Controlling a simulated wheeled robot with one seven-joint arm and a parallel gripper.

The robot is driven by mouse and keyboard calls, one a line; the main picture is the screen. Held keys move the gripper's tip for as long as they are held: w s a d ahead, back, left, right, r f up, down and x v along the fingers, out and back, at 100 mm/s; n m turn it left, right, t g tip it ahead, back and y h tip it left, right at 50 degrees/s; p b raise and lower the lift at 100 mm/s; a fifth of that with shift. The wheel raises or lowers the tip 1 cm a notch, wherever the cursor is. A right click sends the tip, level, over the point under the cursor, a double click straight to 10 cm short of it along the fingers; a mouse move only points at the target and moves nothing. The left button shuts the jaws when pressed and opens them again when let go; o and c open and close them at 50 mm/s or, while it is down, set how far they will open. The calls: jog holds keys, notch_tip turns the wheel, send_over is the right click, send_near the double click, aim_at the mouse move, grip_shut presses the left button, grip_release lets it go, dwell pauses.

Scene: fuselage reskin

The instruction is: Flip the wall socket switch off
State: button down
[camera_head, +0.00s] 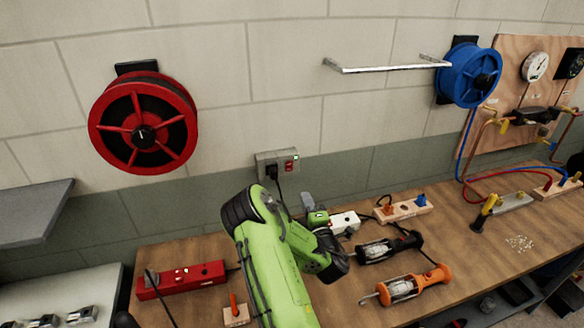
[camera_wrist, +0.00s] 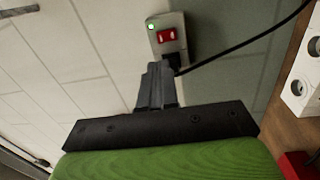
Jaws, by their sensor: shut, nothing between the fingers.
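The wall socket (camera_head: 265,159) is a grey box low on the wall, with a red rocker switch (camera_head: 289,167) and a lit green lamp (camera_head: 295,157). A black plug (camera_head: 271,172) with a cord sits in it. In the wrist view the socket (camera_wrist: 180,21) is ahead, with the red switch (camera_wrist: 166,36) and the green lamp lit. My gripper (camera_wrist: 160,68) is shut and empty, its grey tips in line just below the switch in that picture and partly covering the plug. In the head view my gripper (camera_head: 307,199) is below and right of the socket, apart from it.
A wooden workbench (camera_head: 340,290) runs below, with a red power strip (camera_head: 190,278), a white block (camera_head: 345,222), a black lamp (camera_head: 390,245) and an orange lamp (camera_head: 410,288). A red reel (camera_head: 143,123) and a blue reel (camera_head: 468,75) hang on the wall. The plug's cord (camera_wrist: 255,38) runs right.

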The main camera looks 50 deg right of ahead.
aim_at(289, 164)
jog(key=shift+s+a+f+n+t, duration=0.2)
jog(key=shift+a+n+t, duration=0.1)
jog(key=shift+n, duration=0.2)
jog(key=p+x, duration=0.3)
jog(key=x, duration=1)
jog(key=shift+w, duration=0.25)
jog(key=shift+w+d, duration=0.25)
jog(key=shift+w, duration=0.1)
jog(key=shift+w+b, duration=0.25)
jog(key=shift+b, duration=0.1)
jog(key=shift+s+r, duration=0.1)
jog(key=shift+s, duration=0.1)
jog(key=shift+w, duration=0.1)
